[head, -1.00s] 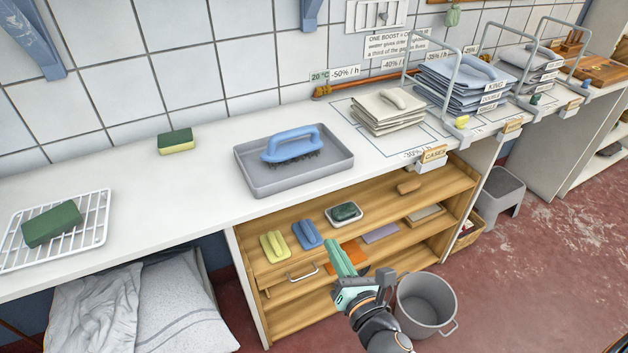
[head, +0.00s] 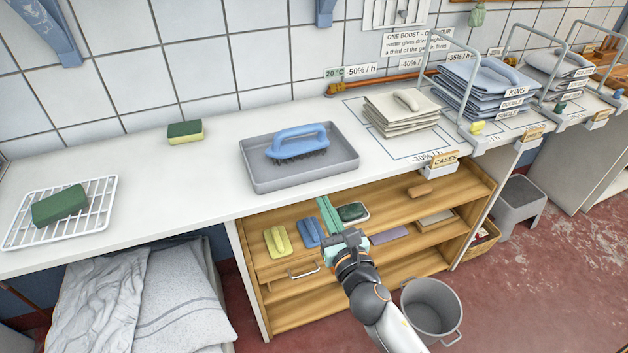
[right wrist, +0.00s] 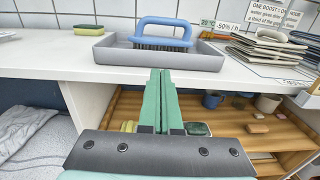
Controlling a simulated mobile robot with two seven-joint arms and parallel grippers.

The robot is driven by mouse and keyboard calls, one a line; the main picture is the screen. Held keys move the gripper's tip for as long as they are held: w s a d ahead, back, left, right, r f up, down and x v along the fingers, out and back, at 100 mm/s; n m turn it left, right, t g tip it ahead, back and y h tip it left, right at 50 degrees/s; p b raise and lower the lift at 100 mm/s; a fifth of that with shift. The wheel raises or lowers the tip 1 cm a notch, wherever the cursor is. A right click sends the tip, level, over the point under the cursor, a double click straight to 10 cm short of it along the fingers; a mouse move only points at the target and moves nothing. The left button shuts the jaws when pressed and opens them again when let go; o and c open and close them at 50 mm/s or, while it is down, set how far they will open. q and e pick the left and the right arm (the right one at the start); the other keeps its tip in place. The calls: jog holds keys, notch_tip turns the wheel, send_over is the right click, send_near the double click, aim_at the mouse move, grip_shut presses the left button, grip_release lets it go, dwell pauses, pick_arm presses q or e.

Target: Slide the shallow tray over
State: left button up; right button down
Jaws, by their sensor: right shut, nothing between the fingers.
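The shallow grey tray (head: 262,184) lies on the white counter, with a blue-handled brush (head: 297,142) standing in it. The tray (right wrist: 120,58) and brush (right wrist: 160,32) also show ahead in the right wrist view. My right gripper (head: 326,205) is shut and empty, its green fingers together, in front of the counter's front edge and below the tray. In the right wrist view its fingertips (right wrist: 161,72) appear just under the tray's near wall; it looks apart from the tray. My left gripper is not in view.
A yellow-green sponge (head: 185,132) lies left of the tray, and a wire rack (head: 98,208) with a green sponge stands farther left. Folded linen (head: 400,118) lies to the right. Below are wooden shelves (head: 285,315) with brushes and a grey bucket (head: 432,308).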

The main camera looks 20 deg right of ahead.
aim_at(310, 174)
jog(key=w, duration=0.7)
jog(key=shift+w, duration=0.35)
jog(key=shift+w+b, duration=0.4)
jog(key=shift+w, duration=1.6)
jog(key=shift+s+d, duration=0.1)
